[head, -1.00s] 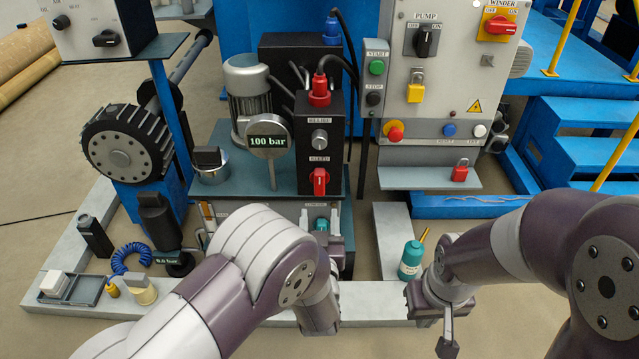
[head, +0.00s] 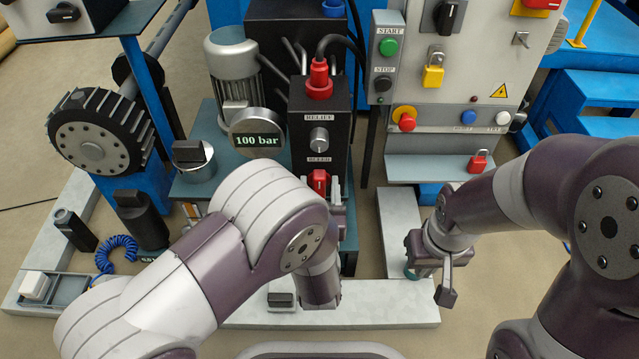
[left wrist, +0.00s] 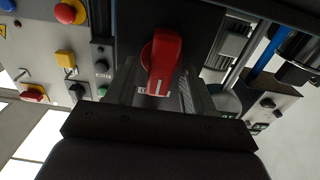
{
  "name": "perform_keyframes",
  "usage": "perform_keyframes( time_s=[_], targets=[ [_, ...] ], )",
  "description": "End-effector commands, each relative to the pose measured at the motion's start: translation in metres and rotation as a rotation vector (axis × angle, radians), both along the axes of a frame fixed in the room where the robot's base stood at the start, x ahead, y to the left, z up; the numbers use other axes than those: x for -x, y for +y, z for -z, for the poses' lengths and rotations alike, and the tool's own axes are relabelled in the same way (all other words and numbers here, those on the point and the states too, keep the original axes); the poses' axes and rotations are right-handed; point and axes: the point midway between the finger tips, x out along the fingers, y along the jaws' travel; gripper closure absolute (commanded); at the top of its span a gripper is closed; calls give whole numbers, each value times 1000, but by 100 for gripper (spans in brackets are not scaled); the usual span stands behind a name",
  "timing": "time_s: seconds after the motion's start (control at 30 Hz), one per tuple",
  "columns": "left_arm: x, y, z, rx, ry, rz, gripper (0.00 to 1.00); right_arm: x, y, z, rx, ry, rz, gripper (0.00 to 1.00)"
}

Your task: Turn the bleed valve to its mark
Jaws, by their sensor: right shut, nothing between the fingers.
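The bleed valve is a red knob (head: 319,181) below the BLEED label on the black valve block (head: 302,135). The red knob also shows large in the left wrist view (left wrist: 161,60), with a white line at its lower end; I cannot make out its mark. My left gripper (head: 328,188) is at the knob, its fingers partly hidden by my arm. In the left wrist view the open fingers (left wrist: 158,88) stand on either side of the knob, with no clear contact. My right gripper (head: 446,290) is shut and empty, low on the right, away from the valve.
A round gauge (head: 257,139) reading 100 bar stands just left of the block. The grey RELIEF knob (head: 319,139) is right above the bleed valve. A red plug (head: 319,80) with a cable tops the block. The control cabinet (head: 480,95) with a shelf stands to the right.

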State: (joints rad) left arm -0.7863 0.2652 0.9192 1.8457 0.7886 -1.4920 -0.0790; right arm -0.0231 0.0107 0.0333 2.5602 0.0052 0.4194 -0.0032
Motion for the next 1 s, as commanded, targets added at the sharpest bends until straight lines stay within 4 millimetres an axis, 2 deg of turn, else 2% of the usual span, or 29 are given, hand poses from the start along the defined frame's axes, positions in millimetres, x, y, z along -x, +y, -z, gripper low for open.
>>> perform_keyframes(
  time_s=[0.03,0.17,0.2,0.57,0.77,1.0],
  targets=[
    [0,0,0,0,0,0,53,0,0,0,0,0,0,100],
    [0,0,0,0,0,0,96,0,0,0,0,0,0,100],
    [0,0,0,0,0,0,100,0,0,0,0,0,0,100],
    [-1,0,-2,-35,-1,-2,100,0,0,-7,0,0,0,100],
    [-1,-2,-6,-144,0,-2,100,0,0,-25,0,0,0,100],
    [-1,-4,-6,-357,1,-2,100,0,0,-54,0,0,0,100]
  ],
)
